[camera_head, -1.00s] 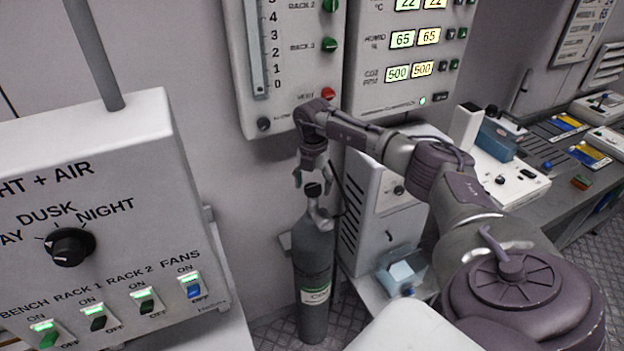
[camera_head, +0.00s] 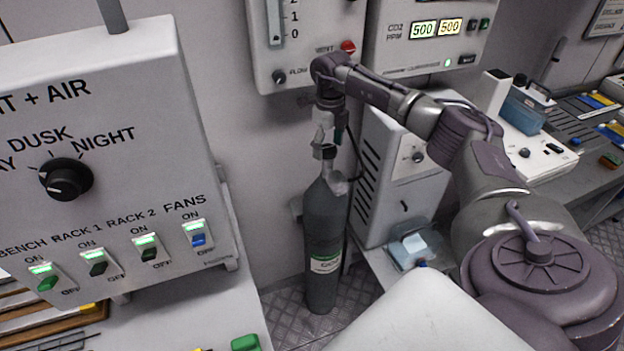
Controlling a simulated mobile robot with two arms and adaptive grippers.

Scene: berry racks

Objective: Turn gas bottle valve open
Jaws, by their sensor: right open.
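The gas bottle (camera_head: 324,232) is a dark grey upright cylinder with a pale label, standing on the floor against the wall. Its black valve knob (camera_head: 325,152) is at the top, above a light metal neck. My right gripper (camera_head: 324,146) points down from above, with its fingers at the knob. The fingers are open; the view is too small to tell whether they touch the knob. My left gripper is not in view.
A light control panel (camera_head: 110,150) with a black dial and rocker switches stands at the left. A white slatted cabinet (camera_head: 400,170) is close right of the bottle. A wall panel (camera_head: 300,50) hangs above my right wrist.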

